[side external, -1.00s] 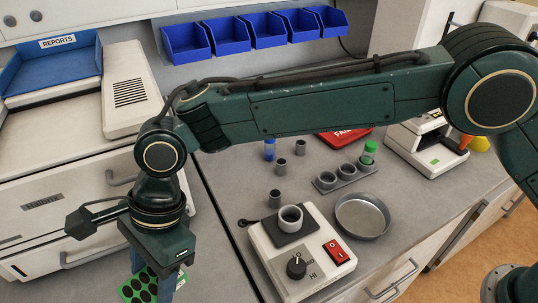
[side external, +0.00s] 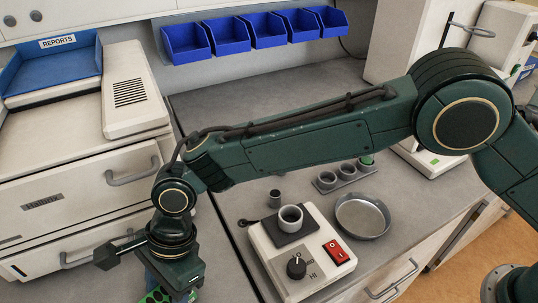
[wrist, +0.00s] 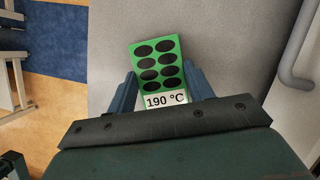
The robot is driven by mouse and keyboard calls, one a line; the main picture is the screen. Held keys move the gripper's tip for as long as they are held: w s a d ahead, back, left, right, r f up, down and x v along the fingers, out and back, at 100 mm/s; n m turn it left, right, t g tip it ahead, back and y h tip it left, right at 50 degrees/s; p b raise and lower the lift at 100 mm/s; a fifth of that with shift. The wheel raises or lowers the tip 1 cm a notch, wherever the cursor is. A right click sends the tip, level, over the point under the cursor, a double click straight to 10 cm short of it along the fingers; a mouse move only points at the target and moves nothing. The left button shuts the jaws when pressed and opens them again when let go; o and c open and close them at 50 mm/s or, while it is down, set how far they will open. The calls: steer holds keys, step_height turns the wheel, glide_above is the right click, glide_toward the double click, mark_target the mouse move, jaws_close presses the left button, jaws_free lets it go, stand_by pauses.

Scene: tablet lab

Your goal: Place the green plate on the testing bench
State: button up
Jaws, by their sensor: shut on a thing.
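The green plate (wrist: 166,47) has rows of dark round holes and a white "190 °C" label. It sits between the two fingers of my gripper (wrist: 163,88) in the wrist view, and the gripper is shut on it. In the side view the plate (side external: 156,295) shows only as a green piece at the bottom edge, under my gripper (side external: 168,292); the rest is cut off or hidden. A grey worktop (side external: 225,200) lies to the right of the gripper. No label marks which surface is the testing bench.
A white heater (side external: 265,255) with a knob and red switch carries a grey cup (side external: 290,217). A round metal dish (side external: 362,216) and a cup holder (side external: 347,181) stand beyond it. White drawers (side external: 75,205) are at left, blue bins (side external: 230,35) on the back wall.

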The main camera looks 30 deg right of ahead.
steer(key=shift+f, duration=0.15)
steer(key=o, duration=1)
steer(key=shift+c, duration=0.2)
steer(key=v, duration=1.2)
